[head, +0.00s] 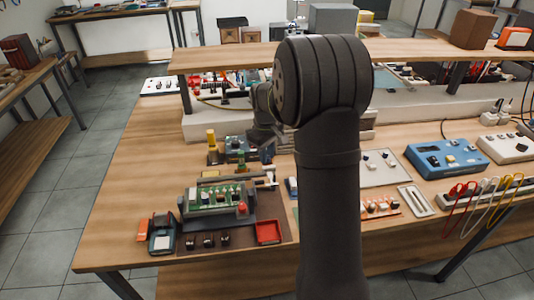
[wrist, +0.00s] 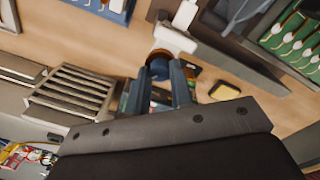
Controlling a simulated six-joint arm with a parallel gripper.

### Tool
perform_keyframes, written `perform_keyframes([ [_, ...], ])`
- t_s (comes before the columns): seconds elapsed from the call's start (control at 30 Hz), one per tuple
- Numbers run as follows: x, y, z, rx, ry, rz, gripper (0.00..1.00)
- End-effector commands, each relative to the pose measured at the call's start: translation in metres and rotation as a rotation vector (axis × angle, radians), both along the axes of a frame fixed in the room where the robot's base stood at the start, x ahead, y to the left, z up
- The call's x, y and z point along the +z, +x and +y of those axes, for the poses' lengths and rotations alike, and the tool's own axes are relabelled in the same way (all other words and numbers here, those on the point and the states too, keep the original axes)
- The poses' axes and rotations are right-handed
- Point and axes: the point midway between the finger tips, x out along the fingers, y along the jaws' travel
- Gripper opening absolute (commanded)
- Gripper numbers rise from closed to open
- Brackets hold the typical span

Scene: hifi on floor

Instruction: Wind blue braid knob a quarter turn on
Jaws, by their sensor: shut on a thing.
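My gripper (wrist: 160,78) points away from the camera in the wrist view, its two blue-grey fingers closed on a small round knob (wrist: 158,62). The knob looks dark with a brownish rim; its blue braid is hard to make out. A white fitting (wrist: 173,38) adjoins the knob on its far side. In the head view my gripper (head: 267,150) is small and partly behind my arm, beside the back right of the green board fixture (head: 215,197). The knob cannot be told apart there.
A ribbed grey block (wrist: 72,95) stands left of the fingers in the wrist view, and a yellow-and-black item (wrist: 224,91) lies to the right. In the head view a red tray (head: 268,232) sits front right of the fixture. A wooden shelf (head: 225,57) spans behind.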

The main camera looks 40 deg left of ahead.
Motion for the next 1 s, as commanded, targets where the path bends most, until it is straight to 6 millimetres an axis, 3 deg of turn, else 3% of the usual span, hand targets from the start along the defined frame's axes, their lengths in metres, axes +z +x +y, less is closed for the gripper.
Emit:
perform_keyframes([
  [0.6, 0.0010, 0.0001, 0.0011, -0.571, 0.001, -0.001, 0.00],
  [1.0, 0.0010, 0.0002, 0.0015, -0.809, 0.001, -0.001, 0.00],
])
